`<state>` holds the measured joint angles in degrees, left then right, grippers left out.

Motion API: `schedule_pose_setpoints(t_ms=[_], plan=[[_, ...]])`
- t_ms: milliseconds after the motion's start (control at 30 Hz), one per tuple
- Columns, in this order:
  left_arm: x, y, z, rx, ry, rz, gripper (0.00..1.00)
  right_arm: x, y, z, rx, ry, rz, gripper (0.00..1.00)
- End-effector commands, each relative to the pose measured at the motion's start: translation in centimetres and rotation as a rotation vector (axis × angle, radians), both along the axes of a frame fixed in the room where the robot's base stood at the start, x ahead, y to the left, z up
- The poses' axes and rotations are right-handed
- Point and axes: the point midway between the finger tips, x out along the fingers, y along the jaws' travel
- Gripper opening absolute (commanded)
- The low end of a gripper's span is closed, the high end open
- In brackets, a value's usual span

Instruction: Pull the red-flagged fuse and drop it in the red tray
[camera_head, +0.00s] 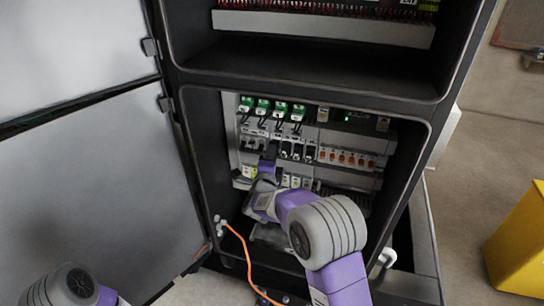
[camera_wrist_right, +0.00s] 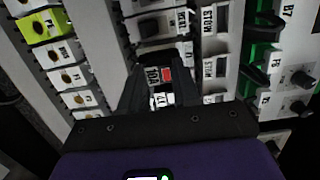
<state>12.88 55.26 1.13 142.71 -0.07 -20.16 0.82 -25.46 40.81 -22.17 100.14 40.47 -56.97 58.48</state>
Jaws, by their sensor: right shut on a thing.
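The red-flagged fuse shows in the right wrist view as a small pale block with a red patch (camera_wrist_right: 168,74) and black lettering. My right gripper (camera_wrist_right: 160,88) is shut on it, with a dark finger on each side. In the head view my right gripper (camera_head: 268,165) reaches into the lower cabinet bay, at the left part of the panel, and hides the fuse there. I cannot tell whether the fuse is still seated in its row. My left arm shows only at the bottom left of the head view; its gripper is out of view. I see no red tray.
Green-topped modules (camera_head: 263,106) and a row of red-marked switches (camera_head: 347,158) sit around the gripper. The open cabinet door (camera_head: 90,190) stands left. An orange cable (camera_head: 245,258) hangs at the bay's lower left. A yellow box (camera_head: 522,245) stands on the floor at right.

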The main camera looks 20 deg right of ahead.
Motion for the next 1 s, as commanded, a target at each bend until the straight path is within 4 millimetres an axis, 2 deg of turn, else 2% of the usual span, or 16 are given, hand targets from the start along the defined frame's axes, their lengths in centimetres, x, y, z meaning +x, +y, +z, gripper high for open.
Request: schedule_pose_setpoints(t_ms=[433,1000], plan=[[0.0,0.0,-0.6,0.0,0.0,0.0,0.35,-1.0,0.7,0.0,-0.001,-0.002,0.001,0.0],[0.0,0.0,-2.1,0.0,0.0,0.0,0.35,-4.6,3.1,0.0,-0.001,-0.002,0.0,0.0]])
